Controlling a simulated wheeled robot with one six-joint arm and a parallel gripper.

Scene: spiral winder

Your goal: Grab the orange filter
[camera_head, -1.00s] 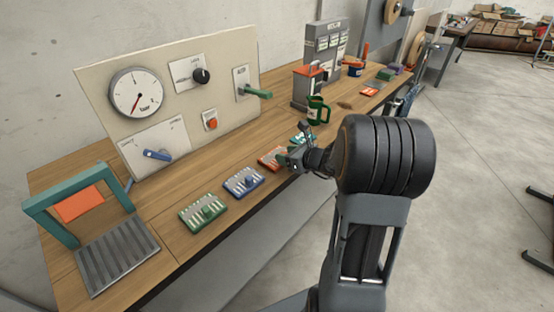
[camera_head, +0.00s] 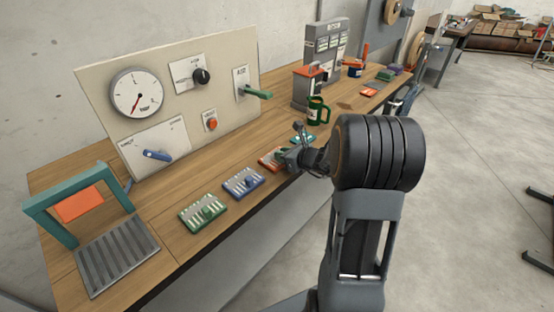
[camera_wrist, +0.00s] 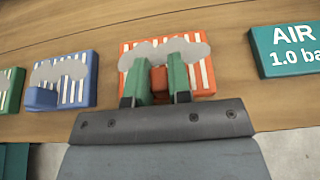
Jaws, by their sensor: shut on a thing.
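The orange filter (camera_head: 268,159) is a flat block with white slats, lying on the wooden bench between the blue filter and a teal sign. In the wrist view the orange filter (camera_wrist: 206,79) has a small orange knob (camera_wrist: 159,80) in its middle, with a grey cloud shape behind it. My gripper (camera_wrist: 162,78) has its two green fingers on either side of this knob and is shut on it. In the head view my gripper (camera_head: 285,159) is at the filter's right side, partly hiding it.
A blue filter (camera_head: 243,182) and a green filter (camera_head: 203,212) lie to the left. The teal sign (camera_wrist: 287,50) reading "AIR" is close on the right. A green jug (camera_head: 318,112) stands farther back. The bench's front edge is close by.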

